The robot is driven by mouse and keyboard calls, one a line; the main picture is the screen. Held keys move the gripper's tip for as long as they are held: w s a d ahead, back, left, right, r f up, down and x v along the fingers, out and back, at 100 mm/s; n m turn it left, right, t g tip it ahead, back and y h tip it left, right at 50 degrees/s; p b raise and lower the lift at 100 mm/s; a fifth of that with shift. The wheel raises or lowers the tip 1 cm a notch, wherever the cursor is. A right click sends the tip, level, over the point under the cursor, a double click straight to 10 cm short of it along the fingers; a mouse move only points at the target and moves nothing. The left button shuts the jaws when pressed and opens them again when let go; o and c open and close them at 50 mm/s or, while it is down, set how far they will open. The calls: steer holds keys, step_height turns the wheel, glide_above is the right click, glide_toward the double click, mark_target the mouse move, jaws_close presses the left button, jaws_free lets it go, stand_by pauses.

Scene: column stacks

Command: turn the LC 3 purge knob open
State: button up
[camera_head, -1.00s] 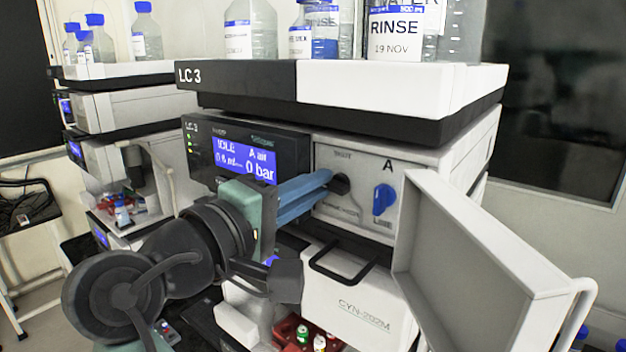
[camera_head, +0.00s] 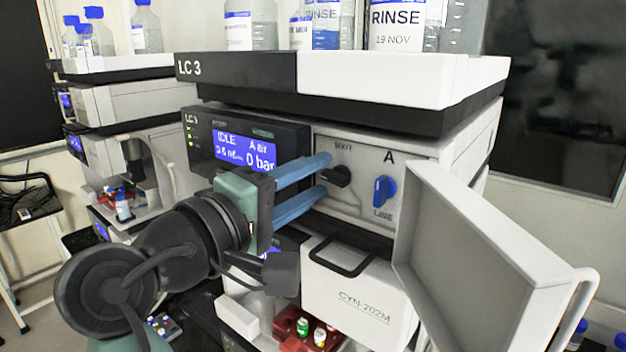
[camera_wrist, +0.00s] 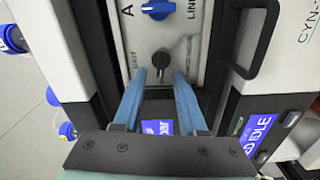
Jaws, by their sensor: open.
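The LC 3 unit (camera_head: 420,75) has its front panel exposed, with a black knob (camera_head: 340,177) under a small label that seems to read SHUT. A blue knob (camera_head: 384,192) sits to its right, between the marks A and LINE. My gripper (camera_head: 327,175) is open, its two blue fingers one above and one below, with tips just left of the black knob. In the wrist view the black knob (camera_wrist: 161,61) shows between and just beyond the fingertips (camera_wrist: 160,75), and nothing is held. I cannot tell whether the fingers touch it. The blue knob (camera_wrist: 157,9) lies beyond it.
An open door (camera_head: 480,260) stands out at the right of the panel. A black handle (camera_head: 342,262) juts from the white drawer below. Bottles (camera_head: 325,25) stand on top of the unit. A lit display (camera_head: 245,155) is left of the knobs. Another stack (camera_head: 120,105) stands at left.

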steer(key=b+v, duration=0.5)
steer(key=v, duration=0.7)
steer(key=shift+s+a, duration=0.15)
steer(key=shift+s, duration=0.05)
